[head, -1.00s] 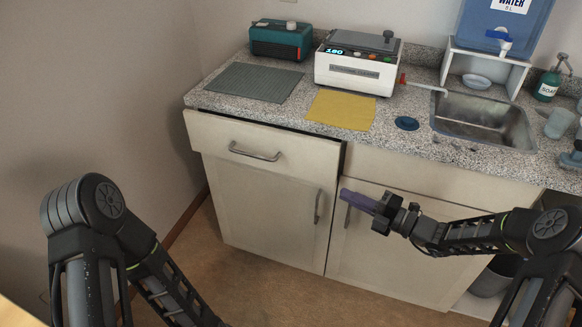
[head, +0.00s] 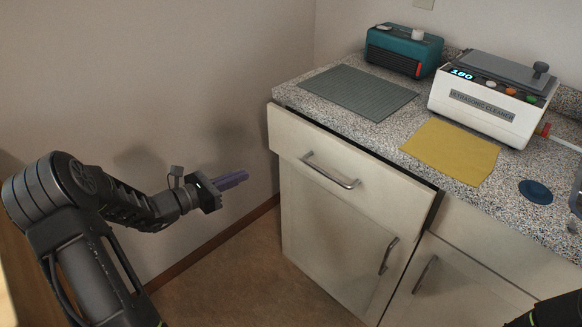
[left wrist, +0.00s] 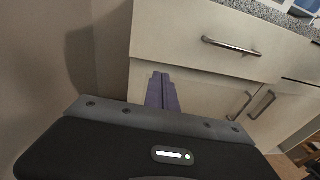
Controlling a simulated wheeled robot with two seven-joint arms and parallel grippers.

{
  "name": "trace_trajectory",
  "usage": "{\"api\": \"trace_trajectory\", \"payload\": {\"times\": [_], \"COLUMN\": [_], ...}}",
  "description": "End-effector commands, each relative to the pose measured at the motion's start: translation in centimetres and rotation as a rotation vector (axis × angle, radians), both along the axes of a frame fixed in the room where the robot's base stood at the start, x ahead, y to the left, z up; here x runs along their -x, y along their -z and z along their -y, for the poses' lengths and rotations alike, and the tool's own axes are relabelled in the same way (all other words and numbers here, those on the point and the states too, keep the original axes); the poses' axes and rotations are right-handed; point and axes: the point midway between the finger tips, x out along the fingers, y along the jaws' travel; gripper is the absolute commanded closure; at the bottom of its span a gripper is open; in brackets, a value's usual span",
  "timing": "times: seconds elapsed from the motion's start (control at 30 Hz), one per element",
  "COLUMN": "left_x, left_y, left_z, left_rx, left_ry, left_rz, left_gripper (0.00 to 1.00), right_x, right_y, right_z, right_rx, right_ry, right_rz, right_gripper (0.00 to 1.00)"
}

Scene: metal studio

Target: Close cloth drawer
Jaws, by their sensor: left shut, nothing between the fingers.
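The drawer (head: 290,144) is a pale cream front under the counter, with a curved metal handle (head: 330,172). It stands out slightly from the cabinet, with a dark gap along its top and right edge. In the left wrist view the drawer front (left wrist: 165,32) and its handle (left wrist: 231,46) are ahead of the fingers. My left gripper (head: 240,178) is shut and empty, left of the drawer and apart from it. Its purple fingers (left wrist: 162,92) point toward the cabinet. My right gripper is out of view; only a dark bit of arm shows at the lower right.
A yellow cloth (head: 452,150), a grey-green mat (head: 358,92), a teal device (head: 403,50) and a white ultrasonic cleaner (head: 485,112) sit on the speckled counter. Cabinet doors (head: 325,235) are below. The wall is close on the left; the floor (head: 235,280) is clear.

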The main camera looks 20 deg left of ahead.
Motion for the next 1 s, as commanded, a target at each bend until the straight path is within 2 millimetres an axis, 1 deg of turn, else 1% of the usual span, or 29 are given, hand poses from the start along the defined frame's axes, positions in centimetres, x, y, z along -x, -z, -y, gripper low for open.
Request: {"api": "trace_trajectory", "payload": {"times": [0.03,0.1,0.2,0.5,0.67,0.77,0.87,1.0], "left_x": [0.0,-0.1,-0.1,-0.1,-0.9,-1.8,-3.3,-5.8], "left_y": [-1.3,-2.8,-3.6,-3.6,-3.5,-3.5,-3.5,-3.5], "left_z": [-1.9,-3.4,-4.1,-3.9,-3.6,-3.3,-2.6,-1.6], "left_rx": [0.022,0.045,0.057,0.057,0.058,0.056,0.056,0.057], "left_ry": [-0.042,-0.077,-0.093,-0.09,-0.088,-0.089,-0.086,-0.086], "left_rz": [0.041,0.081,0.102,0.1,0.101,0.1,0.1,0.101], "left_gripper": [1.0,1.0,1.0,1.0,1.0,1.0,1.0,1.0], "right_x": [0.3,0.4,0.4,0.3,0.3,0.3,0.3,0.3], "right_y": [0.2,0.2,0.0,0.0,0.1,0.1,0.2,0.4], "right_z": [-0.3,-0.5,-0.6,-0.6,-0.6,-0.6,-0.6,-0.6], "right_rx": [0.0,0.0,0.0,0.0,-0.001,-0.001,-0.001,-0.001], "right_ry": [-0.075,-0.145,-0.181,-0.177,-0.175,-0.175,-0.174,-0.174], "right_rz": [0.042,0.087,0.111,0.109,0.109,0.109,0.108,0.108], "right_gripper": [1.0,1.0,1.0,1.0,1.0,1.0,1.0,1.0]}}
